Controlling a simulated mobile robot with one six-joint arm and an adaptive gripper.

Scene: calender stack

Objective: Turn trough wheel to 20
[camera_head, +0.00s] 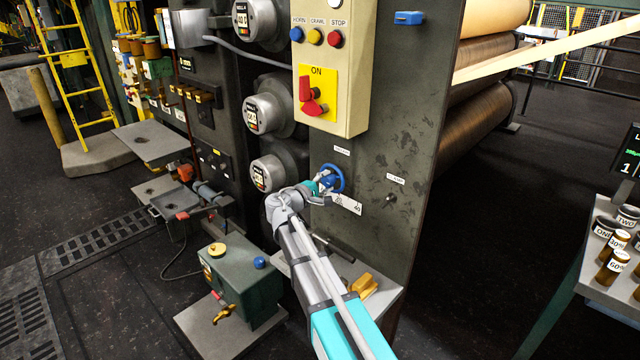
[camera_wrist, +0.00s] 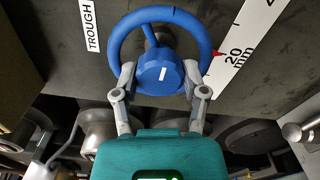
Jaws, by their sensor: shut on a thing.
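The blue trough wheel (camera_head: 338,172) is on the dark machine panel. It also shows in the wrist view (camera_wrist: 205,27), with a round hub bearing a short white mark. The TROUGH label (camera_wrist: 90,25) is left of it. My gripper (camera_wrist: 160,73) is shut on the wheel, one finger on each side of the hub; it shows in the head view (camera_head: 318,187). A white scale (camera_wrist: 245,45) marked in mm runs beside the wheel. A red pointer (camera_wrist: 216,53) sits at the scale's edge close to the 20. The exact reading is too small to tell.
A small knob (camera_head: 391,199) is right of the wheel. A control box (camera_head: 335,70) with buttons and a red switch is above. Round gauges (camera_head: 268,173) stand at the left. A ledge with a yellow block (camera_head: 363,285) is below.

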